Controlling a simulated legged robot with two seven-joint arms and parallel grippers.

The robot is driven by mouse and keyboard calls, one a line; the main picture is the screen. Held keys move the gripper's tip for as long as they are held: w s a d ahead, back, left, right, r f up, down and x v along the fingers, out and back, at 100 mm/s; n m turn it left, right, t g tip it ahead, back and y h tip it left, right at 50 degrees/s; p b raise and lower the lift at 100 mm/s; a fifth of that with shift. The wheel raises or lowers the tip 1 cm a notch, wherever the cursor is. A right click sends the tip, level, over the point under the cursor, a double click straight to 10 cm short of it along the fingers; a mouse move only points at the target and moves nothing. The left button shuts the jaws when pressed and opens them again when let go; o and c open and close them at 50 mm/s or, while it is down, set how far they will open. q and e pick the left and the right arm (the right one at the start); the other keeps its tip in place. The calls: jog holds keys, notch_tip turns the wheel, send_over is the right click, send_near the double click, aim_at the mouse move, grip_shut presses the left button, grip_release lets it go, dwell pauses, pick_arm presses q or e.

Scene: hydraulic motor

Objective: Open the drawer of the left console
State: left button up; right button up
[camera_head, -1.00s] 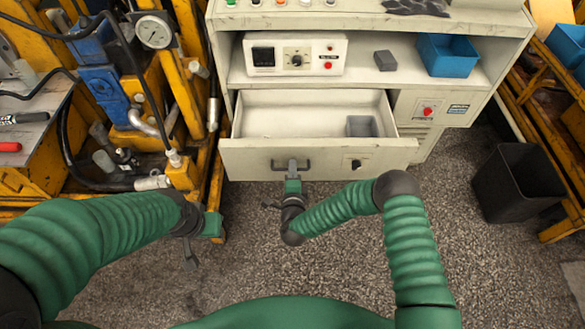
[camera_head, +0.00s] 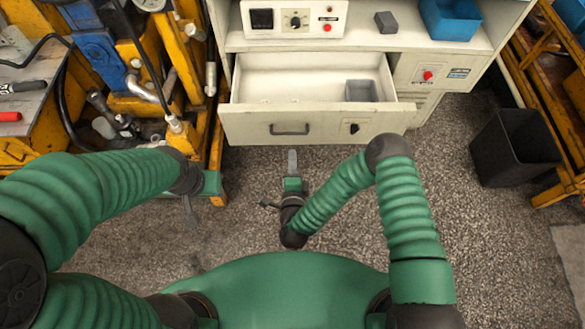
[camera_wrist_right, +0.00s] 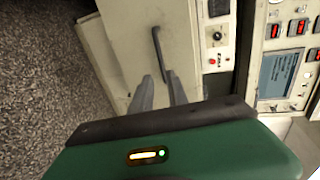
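The drawer (camera_head: 235,130) of the pale console stands pulled out, its inside visible with a small grey box (camera_head: 361,90) in its right part. Its dark bar handle (camera_head: 289,129) is on the front panel and also shows in the right wrist view (camera_wrist_right: 160,52). My right gripper (camera_head: 292,158) is just in front of the drawer, apart from the handle. In the right wrist view its two fingers (camera_wrist_right: 161,90) are spread with nothing between them. My left gripper (camera_head: 190,212) hangs at the left over the floor, near the yellow frame; its finger gap is unclear.
The console shelf holds a control box (camera_head: 293,20), a dark grey block (camera_head: 386,22) and a blue bin (camera_head: 450,20). Yellow machinery (camera_head: 205,125) stands close at the left. A black bin (camera_head: 512,148) stands on the floor at right. Speckled floor in front is clear.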

jog(key=p+v, duration=0.1)
jog(key=v, duration=0.4)
jog(key=shift+p, duration=0.4)
jog(key=shift+w, duration=0.15)
jog(key=w+a+r+n+g+y, duration=0.2)
jog(key=w+n+y, duration=0.2)
jog(key=n, duration=0.2)
jog(key=d+r+n+g, duration=0.4)
jog(key=d+n+g, duration=0.1)
jog(key=d+n, duration=0.25)
jog(key=s+d+r+n+g+h, duration=0.25)
jog(key=s+d+r, duration=0.25)
jog(key=s+d, duration=0.25)
jog(key=s+d+r+n+g+h, duration=0.2)
jog(key=s+d+r+g, duration=0.2)
jog(key=s+d+r, duration=0.3)
notch_tip(320, 180, up, 10)
jog(key=p, duration=1.3)
jog(key=shift+a, duration=0.45)
